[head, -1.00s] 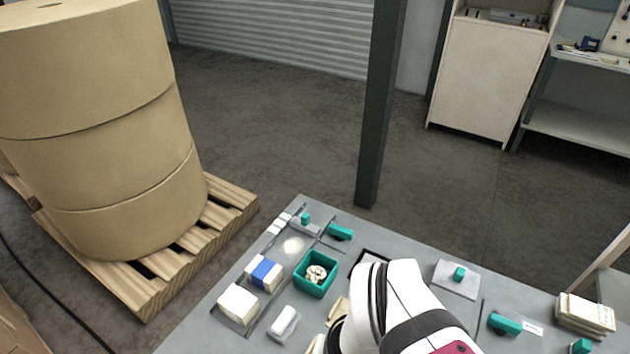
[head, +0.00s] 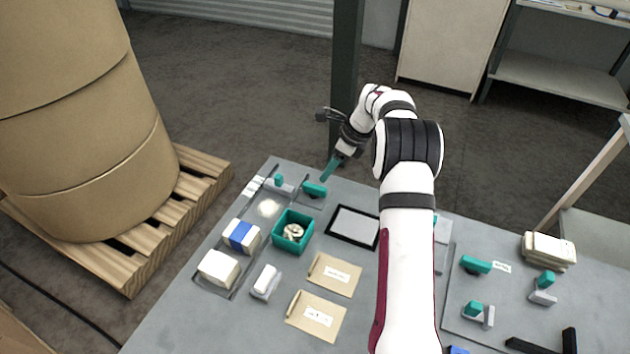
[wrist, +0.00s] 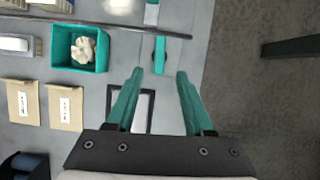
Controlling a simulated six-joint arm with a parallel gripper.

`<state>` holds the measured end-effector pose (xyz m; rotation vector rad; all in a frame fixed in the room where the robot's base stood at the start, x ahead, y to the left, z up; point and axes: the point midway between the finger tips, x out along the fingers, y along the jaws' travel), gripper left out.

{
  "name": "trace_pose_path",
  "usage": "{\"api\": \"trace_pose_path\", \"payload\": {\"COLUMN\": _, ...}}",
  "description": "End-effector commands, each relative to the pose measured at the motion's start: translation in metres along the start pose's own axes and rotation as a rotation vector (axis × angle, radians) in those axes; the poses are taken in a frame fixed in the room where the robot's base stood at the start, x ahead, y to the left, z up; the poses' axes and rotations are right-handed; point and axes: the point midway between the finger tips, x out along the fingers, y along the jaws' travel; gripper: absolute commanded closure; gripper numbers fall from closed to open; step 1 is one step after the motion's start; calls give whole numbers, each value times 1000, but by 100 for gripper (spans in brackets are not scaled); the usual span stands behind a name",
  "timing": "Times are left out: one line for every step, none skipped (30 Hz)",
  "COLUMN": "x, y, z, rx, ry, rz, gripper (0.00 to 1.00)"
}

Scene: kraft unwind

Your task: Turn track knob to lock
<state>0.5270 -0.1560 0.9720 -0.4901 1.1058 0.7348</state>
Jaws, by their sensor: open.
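A teal knob-like bar (head: 314,188) sits near the table's far left edge in the head view. It also shows in the wrist view (wrist: 160,55), just ahead of the gap between my fingertips. A smaller teal knob (head: 279,180) stands to its left on a grey strip. I cannot tell which of them is the track knob, or its lock position. My gripper (head: 331,167) hangs above the table's far edge, to the right of the bar. In the wrist view my gripper (wrist: 160,74) is open with nothing between its teal fingers.
A teal box (head: 278,240) with pale contents, a dark-framed panel (head: 354,240) and two brown envelopes (head: 335,274) lie nearby. A thin dark rod (wrist: 110,25) crosses the wrist view. A dark post (head: 345,80) stands just beyond the table. Paper rolls (head: 90,130) stand at left.

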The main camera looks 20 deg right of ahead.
Motion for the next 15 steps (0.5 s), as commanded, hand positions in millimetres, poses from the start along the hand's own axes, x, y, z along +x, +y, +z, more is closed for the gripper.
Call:
{"api": "trace_pose_path", "payload": {"x": 16, "y": 1, "z": 0, "rx": 0, "ry": 1, "rz": 4, "gripper": 48}}
{"api": "trace_pose_path", "payload": {"x": 24, "y": 1, "z": 0, "rx": 0, "ry": 1, "rz": 4, "gripper": 48}}
{"api": "trace_pose_path", "payload": {"x": 36, "y": 1, "z": 0, "rx": -1, "ry": 1, "rz": 4, "gripper": 48}}
{"api": "trace_pose_path", "payload": {"x": 44, "y": 1, "z": 0, "rx": -1, "ry": 1, "rz": 4, "gripper": 48}}
{"api": "trace_pose_path", "payload": {"x": 51, "y": 1, "z": 0, "rx": -1, "ry": 1, "rz": 3, "gripper": 48}}
{"api": "trace_pose_path", "payload": {"x": 59, "y": 1, "z": 0, "rx": -2, "ry": 1, "rz": 3, "gripper": 48}}
{"api": "trace_pose_path", "payload": {"x": 64, "y": 1, "z": 0, "rx": -3, "ry": 1, "rz": 2, "gripper": 48}}
{"api": "trace_pose_path", "payload": {"x": 69, "y": 1, "z": 0, "rx": -2, "ry": 1, "rz": 2, "gripper": 48}}
{"api": "trace_pose_path", "payload": {"x": 75, "y": 1, "z": 0, "rx": -1, "ry": 0, "rz": 2, "gripper": 48}}
{"api": "trace_pose_path", "payload": {"x": 78, "y": 1, "z": 0, "rx": -1, "ry": 0, "rz": 1, "gripper": 48}}
{"api": "trace_pose_path", "payload": {"x": 80, "y": 1, "z": 0, "rx": -1, "ry": 0, "rz": 1, "gripper": 48}}
{"api": "trace_pose_path", "payload": {"x": 83, "y": 1, "z": 0, "rx": -1, "ry": 0, "rz": 0, "gripper": 48}}
{"api": "trace_pose_path", "payload": {"x": 85, "y": 1, "z": 0, "rx": -2, "ry": 0, "rz": 0, "gripper": 48}}
{"api": "trace_pose_path", "payload": {"x": 86, "y": 1, "z": 0, "rx": -2, "ry": 0, "rz": 0, "gripper": 48}}
{"api": "trace_pose_path", "payload": {"x": 87, "y": 1, "z": 1, "rx": -2, "ry": 0, "rz": 0, "gripper": 48}}
